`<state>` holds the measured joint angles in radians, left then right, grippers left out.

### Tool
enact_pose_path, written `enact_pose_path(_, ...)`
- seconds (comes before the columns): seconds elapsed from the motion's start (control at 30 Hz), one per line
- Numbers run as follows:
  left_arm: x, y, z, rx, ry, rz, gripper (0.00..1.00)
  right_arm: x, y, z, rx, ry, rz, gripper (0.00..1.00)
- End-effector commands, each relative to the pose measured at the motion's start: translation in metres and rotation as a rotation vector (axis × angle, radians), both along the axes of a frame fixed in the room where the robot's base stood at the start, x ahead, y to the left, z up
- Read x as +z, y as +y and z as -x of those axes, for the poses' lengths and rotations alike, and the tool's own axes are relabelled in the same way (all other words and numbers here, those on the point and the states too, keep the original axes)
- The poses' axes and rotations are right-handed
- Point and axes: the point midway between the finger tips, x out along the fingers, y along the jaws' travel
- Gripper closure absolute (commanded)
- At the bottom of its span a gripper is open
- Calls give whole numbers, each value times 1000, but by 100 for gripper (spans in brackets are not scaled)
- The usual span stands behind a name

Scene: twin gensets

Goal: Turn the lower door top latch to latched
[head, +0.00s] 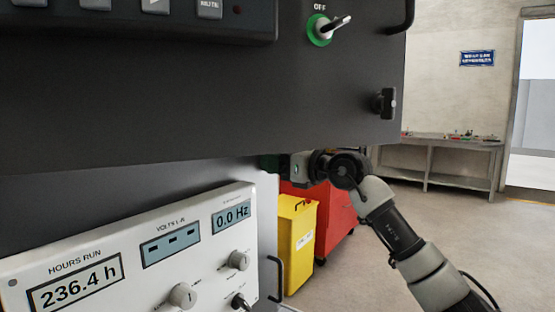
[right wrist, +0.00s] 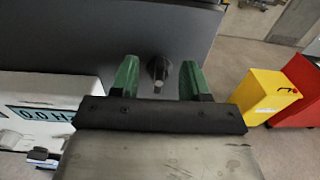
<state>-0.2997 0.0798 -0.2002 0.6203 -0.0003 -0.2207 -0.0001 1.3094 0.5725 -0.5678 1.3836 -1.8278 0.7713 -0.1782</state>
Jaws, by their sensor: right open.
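My right gripper (head: 284,164) shows in the head view just below the bottom edge of the upper dark panel, its fingertips mostly hidden there. In the right wrist view my right gripper (right wrist: 157,82) is open, with a green finger on each side of a dark latch knob (right wrist: 158,70). The knob stands out from a dark panel (right wrist: 100,35) above the white control panel. No grip on the knob shows. This knob is hidden in the head view, and its latched or unlatched state cannot be told. My left gripper is not in view.
The upper dark panel (head: 180,95) carries another black latch (head: 385,102) and a green OFF switch (head: 326,29). The white control panel (head: 130,250) is at the lower left. A yellow bin (head: 298,230) and red cabinet (head: 335,212) stand behind. Floor at the right is clear.

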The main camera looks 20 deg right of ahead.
Motion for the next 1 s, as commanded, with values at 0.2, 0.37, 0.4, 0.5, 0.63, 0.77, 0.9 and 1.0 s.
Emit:
enact_pose_path(0.2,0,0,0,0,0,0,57,0,0,0,0,0,0,62)
enact_pose_path(0.37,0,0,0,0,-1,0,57,0,0,0,0,0,0,86)
enact_pose_path(0.4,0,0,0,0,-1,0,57,0,0,0,0,0,0,93)
enact_pose_path(0.5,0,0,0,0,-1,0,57,0,0,0,0,0,0,99)
enact_pose_path(0.63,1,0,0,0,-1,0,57,0,0,0,0,6,-7,99)
enact_pose_path(0.77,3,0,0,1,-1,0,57,1,-1,0,0,26,-34,99)
enact_pose_path(0.9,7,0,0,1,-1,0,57,1,-1,-1,0,69,-89,99)
enact_pose_path(1.0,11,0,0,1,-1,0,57,2,-2,-1,0,114,-146,99)
